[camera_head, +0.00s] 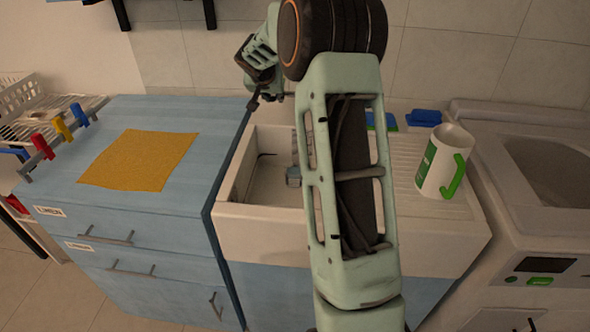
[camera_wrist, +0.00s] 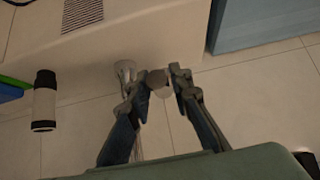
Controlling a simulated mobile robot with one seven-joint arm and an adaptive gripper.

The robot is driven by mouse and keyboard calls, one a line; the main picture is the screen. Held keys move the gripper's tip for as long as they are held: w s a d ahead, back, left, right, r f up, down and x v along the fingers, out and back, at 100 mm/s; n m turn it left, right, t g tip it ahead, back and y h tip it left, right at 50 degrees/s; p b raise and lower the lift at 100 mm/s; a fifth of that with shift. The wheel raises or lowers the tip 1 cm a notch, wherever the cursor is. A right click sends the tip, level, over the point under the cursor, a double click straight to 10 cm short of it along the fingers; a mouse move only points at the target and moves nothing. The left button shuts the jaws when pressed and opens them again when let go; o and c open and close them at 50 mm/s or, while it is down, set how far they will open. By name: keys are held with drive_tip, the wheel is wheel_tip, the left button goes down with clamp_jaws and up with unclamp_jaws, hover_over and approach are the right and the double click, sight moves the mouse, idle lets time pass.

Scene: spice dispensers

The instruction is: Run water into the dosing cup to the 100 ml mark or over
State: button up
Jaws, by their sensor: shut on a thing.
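My gripper (camera_head: 265,98) is low at the back left of the white sink (camera_head: 262,217), near the tiled wall. In the wrist view my gripper (camera_wrist: 160,84) is shut on a small pale grey, rounded thing (camera_wrist: 157,80), which I cannot name surely. A round metal piece (camera_wrist: 124,72) sits beside the left finger. A small grey fitting (camera_head: 293,177) shows in the basin, partly behind my arm; I cannot tell whether it is the tap or a cup. I see no running water. A dosing cup cannot be made out surely.
A white mug with a green handle (camera_head: 440,165) stands on the drainboard. Blue (camera_head: 423,118) and green (camera_head: 391,121) items lie behind it. A yellow cloth (camera_head: 140,160) lies on the blue counter (camera_head: 215,125). A dark-ended white cylinder (camera_wrist: 44,100) is left in the wrist view.

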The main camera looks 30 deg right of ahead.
drive_tip(key=o, duration=1)
drive_tip(key=shift+f, duration=0.2)
drive_tip(key=shift+c, duration=0.2)
drive_tip(key=shift+r, duration=0.1)
drive_tip(key=shift+v, duration=3.55)
